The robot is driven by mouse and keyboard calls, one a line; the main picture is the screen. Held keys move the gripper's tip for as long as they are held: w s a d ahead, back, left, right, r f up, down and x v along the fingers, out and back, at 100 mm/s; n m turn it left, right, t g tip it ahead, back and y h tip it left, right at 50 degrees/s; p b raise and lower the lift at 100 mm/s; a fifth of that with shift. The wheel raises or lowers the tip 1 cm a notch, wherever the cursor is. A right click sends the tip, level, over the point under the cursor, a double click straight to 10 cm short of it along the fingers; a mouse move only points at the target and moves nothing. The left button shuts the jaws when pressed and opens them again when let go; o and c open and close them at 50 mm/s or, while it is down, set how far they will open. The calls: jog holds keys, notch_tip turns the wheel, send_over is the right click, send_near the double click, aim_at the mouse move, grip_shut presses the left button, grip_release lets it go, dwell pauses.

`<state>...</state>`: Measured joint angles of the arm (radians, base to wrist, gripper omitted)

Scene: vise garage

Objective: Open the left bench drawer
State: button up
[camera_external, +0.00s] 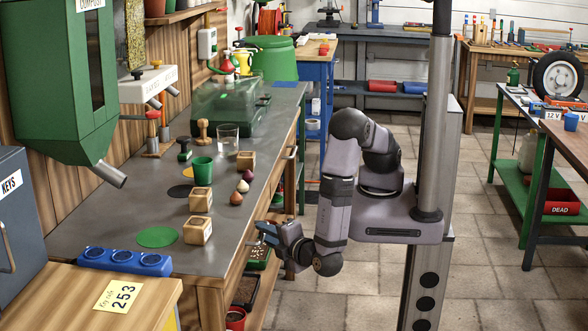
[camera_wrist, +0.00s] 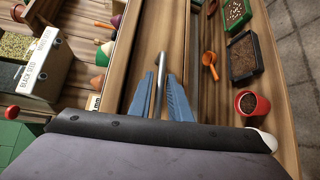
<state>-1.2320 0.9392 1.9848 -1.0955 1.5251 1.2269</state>
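The wooden bench has a drawer front (camera_wrist: 150,38) along its side, and the drawer looks shut. A metal bar handle (camera_wrist: 161,68) stands out from that front. My gripper (camera_wrist: 160,88) is at the handle, with its blue fingers apart, one on each side of the bar. I cannot tell whether either finger touches it. In the external view my gripper (camera_external: 262,231) is at the near part of the bench's right side and hides the handle there. A second handle (camera_external: 291,152) shows farther along the bench.
The grey bench top (camera_external: 120,205) holds wooden blocks (camera_external: 198,230), a green cup (camera_external: 202,169) and a glass (camera_external: 228,139). Below the drawer, a red pot (camera_wrist: 252,104), a black tray (camera_wrist: 242,58) and an orange scoop (camera_wrist: 209,62) sit on a low shelf. The tiled floor to the right is open.

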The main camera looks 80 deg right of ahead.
jog(key=shift+w+d+f, duration=0.1)
jog(key=shift+w+d, duration=0.2)
jog(key=shift+d, duration=0.1)
grip_shut()
jog(key=shift+s, duration=0.1)
jog(key=s, duration=1.3)
jog(key=shift+p, duration=0.35)
grip_release()
